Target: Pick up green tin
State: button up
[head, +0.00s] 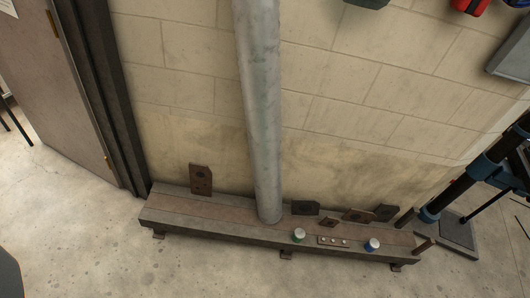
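A small green tin (298,235) with a pale top stands on the long low beam (200,215) along the wall. It is just right of the foot of the grey vertical tube (259,110). A similar blue tin (372,245) with a pale top stands further right on the same beam. My gripper is not visible in the head view.
A small plate with several light studs (333,240) lies between the tins. Brown metal plates (201,180) stand on the beam, several behind the tins. Short posts (424,246) stand at its right end. A blue-black structure (475,185) is at right. Floor in front is clear.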

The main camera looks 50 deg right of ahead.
aim_at(299, 234)
jog(key=u, duration=1.25)
jog(key=k, duration=2.15)
jog(key=z, duration=2.25)
jog(key=i, duration=1.05)
